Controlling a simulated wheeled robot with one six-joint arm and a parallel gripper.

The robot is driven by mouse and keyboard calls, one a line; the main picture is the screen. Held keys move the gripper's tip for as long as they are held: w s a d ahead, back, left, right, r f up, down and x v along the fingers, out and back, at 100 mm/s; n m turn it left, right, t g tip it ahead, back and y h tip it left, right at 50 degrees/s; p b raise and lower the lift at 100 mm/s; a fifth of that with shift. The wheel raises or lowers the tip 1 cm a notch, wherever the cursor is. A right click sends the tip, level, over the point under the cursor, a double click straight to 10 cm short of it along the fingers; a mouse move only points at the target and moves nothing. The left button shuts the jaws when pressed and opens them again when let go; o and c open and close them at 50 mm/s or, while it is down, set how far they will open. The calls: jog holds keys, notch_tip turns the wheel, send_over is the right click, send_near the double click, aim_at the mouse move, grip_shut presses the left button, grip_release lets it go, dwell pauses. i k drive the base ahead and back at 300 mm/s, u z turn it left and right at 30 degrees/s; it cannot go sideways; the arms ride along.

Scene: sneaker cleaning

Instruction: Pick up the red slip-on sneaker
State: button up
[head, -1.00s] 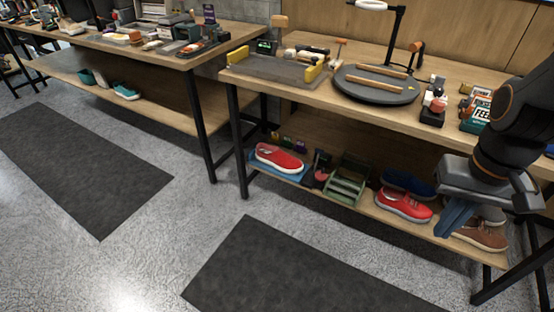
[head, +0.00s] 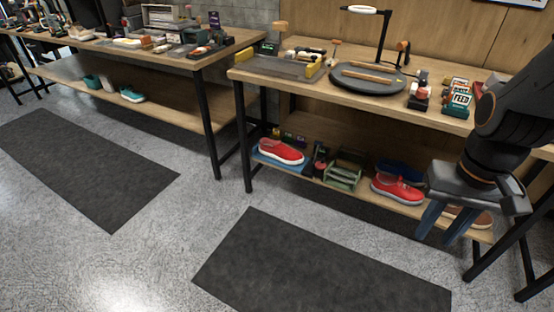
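A red slip-on sneaker (head: 281,151) with a white sole lies on a blue mat (head: 268,163) at the left end of the workbench's lower shelf. A second red shoe (head: 398,190), seemingly laced, stands further right on that shelf. My gripper (head: 435,240) hangs at the right, pointing down, in front of the shelf and right of both red shoes. Its two blue fingers are apart with nothing seen between them. It partly hides a brown shoe (head: 478,218) behind it.
A green rack (head: 343,173) stands between the red shoes, and a blue shoe (head: 400,169) is behind the right one. The workbench top (head: 300,88) overhangs the shelf, and a black leg (head: 242,140) stands at its left end. Open floor and a dark mat (head: 320,265) lie in front.

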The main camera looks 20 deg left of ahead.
aim_at(276, 150)
jog(key=u, duration=0.3)
jog(key=i, duration=0.4)
jog(key=u, duration=1.05)
